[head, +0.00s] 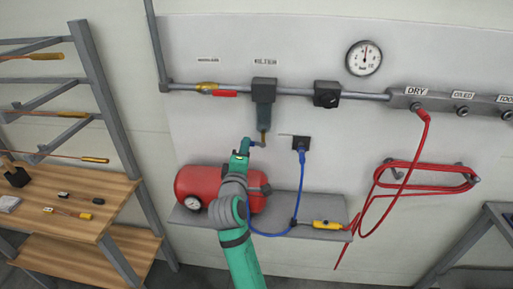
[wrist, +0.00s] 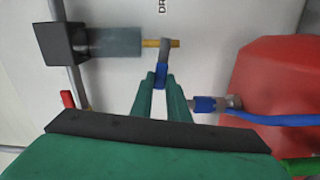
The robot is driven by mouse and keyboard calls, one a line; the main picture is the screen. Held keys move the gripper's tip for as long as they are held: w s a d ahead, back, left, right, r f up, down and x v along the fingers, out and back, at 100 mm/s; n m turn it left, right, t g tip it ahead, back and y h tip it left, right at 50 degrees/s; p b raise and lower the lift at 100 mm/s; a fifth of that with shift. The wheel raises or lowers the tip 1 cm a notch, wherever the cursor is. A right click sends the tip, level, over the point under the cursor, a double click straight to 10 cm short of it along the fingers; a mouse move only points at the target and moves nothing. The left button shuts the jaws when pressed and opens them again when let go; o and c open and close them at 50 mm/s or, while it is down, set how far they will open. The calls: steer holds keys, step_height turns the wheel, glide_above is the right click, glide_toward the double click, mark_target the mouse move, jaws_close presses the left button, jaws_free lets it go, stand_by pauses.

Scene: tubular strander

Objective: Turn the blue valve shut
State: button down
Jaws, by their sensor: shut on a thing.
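The blue valve (wrist: 160,72) is a small lever, grey at its root and blue at its end, on the brass stem (wrist: 153,43) below the filter bowl (wrist: 112,42). My gripper (wrist: 161,84) is shut on the lever's blue end, with one green finger on each side. In the head view my gripper (head: 247,147) reaches up from below to the blue valve (head: 258,144), under the dark filter (head: 264,92). The lever stands crosswise to the stem in the wrist view. The fingers hide part of its blue end.
A red tank (head: 193,181) with a gauge lies on the grey shelf (head: 320,231) behind my arm. A blue hose (head: 300,185) hangs right of the gripper; its blue fitting (wrist: 205,104) is close to the fingers. A yellow-and-red valve (head: 214,90) sits on the pipe above left.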

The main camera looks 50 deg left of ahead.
steer(key=shift+s, duration=0.1)
stand_by(0.3)
steer(key=c, duration=1.7)
jaws_free()
steer(key=v, duration=1)
steer(key=shift+s+d, duration=0.25)
steer(key=shift+s, duration=0.05)
